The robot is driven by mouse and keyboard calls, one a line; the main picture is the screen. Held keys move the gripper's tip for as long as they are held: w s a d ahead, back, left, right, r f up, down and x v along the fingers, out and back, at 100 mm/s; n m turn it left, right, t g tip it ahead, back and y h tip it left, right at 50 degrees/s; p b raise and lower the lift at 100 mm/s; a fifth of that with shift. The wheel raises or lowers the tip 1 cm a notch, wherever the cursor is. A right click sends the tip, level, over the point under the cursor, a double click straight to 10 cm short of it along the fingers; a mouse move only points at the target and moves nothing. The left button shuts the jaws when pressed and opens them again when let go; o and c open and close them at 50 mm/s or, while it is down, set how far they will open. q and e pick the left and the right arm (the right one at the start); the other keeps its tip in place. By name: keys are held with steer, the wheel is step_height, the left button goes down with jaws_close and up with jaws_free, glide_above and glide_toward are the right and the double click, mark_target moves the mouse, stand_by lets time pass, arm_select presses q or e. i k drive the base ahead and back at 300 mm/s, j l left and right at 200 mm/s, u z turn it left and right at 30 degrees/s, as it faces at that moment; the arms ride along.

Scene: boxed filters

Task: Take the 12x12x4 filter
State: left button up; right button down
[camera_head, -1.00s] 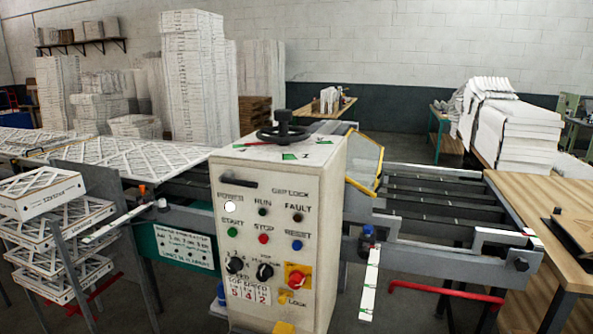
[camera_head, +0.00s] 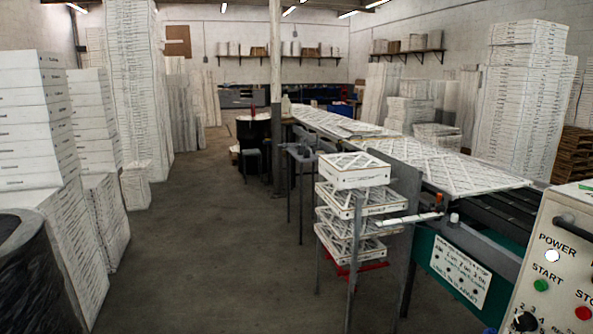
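A stack of white boxed filters with lattice tops stands in a metal rack right of centre. The top filter (camera_head: 354,171) lies flat on the stack, and its printed side label is too small to read now. Several more filters (camera_head: 350,225) sit below it between the rack posts. I cannot tell from the label now which one is the 12x12x4 filter. Neither of my grippers shows in the view.
A conveyor with lattice filters (camera_head: 440,160) runs behind the rack. A control panel (camera_head: 555,270) stands at the right edge. Tall box stacks (camera_head: 35,125) and a dark bin (camera_head: 35,270) line the left. The floor (camera_head: 215,235) between is clear.

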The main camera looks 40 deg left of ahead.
mark_target(351, 169)
steer(key=u, duration=0.85)
steer(key=i+u, duration=0.2)
steer(key=i, duration=0.7)
steer(key=i+l+u, duration=0.2)
steer(key=i, duration=0.75)
steer(key=j, duration=0.1)
